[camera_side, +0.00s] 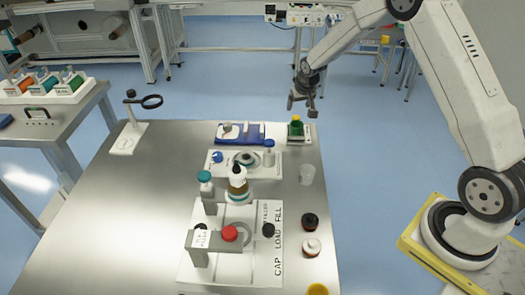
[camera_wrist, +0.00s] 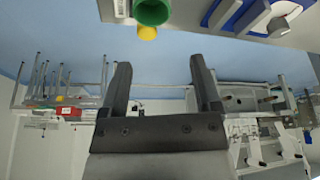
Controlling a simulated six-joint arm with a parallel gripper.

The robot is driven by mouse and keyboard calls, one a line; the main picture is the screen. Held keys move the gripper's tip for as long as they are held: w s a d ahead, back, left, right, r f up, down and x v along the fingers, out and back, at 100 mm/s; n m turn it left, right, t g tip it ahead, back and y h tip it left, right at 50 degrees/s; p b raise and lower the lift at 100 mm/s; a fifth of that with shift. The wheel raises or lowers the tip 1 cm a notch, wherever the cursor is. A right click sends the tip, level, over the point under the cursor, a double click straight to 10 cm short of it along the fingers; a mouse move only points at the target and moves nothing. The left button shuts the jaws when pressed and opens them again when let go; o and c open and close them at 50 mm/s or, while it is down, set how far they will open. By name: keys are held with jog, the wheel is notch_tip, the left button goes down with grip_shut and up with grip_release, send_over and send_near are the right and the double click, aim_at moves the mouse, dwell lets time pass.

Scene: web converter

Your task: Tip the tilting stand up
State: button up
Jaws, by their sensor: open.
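No part is plainly marked as the tilting stand. A blue base with pale and grey parts (camera_side: 240,133) lies low at the table's far edge, and I cannot tell if it is the stand. It also shows at the top of the wrist view (camera_wrist: 236,14). A small pale holder with a green piece (camera_side: 297,129) stands to its right at the far corner; the green piece shows in the wrist view (camera_wrist: 151,10). My gripper (camera_side: 302,108) is open and empty, above and beyond that corner. Its two fingers (camera_wrist: 162,88) stand apart with nothing between them.
The steel table (camera_side: 100,220) has bare room on its left. A white plate with a dispenser and bottle (camera_side: 238,185) stands mid-table, with a clear cup (camera_side: 307,174) and dark-capped jars (camera_side: 310,221) along the right. A magnifier stand (camera_side: 128,139) is at far left.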

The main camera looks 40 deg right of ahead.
aim_at(296, 117)
jog(key=shift+m, duration=0.4)
jog(key=w+d+f, duration=0.2)
jog(key=d, duration=0.1)
jog(key=shift+w+d+f, duration=0.1)
jog(key=shift+d+f, duration=0.05)
jog(key=shift+d, duration=0.1)
jog(key=shift+f, duration=0.15)
jog(key=shift+x, duration=3.7)
jog(key=shift+w, duration=0.1)
grip_shut()
